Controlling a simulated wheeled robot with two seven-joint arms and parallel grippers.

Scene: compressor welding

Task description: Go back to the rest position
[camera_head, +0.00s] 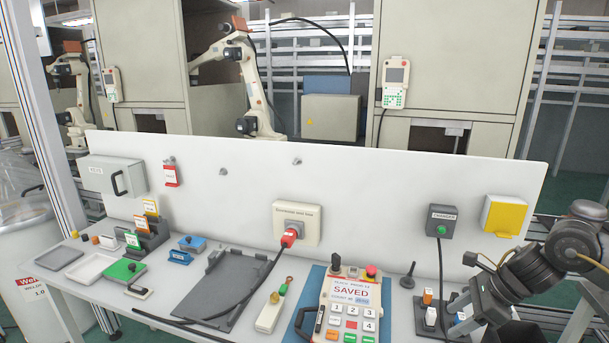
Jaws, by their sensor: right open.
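My right gripper (464,308) is at the lower right, on an arm that comes in from the right edge. It is open, low over the right end of the white bench (395,278). It is just right of a small dark block with white and orange pieces (430,316). A small blue and white piece (459,318) shows at its fingers; I cannot tell whether they touch. My left gripper is not in view.
A teach pendant (350,292) reading "SAVED" lies on a blue mat, left of my gripper. A black stick (408,277) stands between them. A white upright panel (375,190) carries a dark green-button box (441,221) and a yellow box (504,215).

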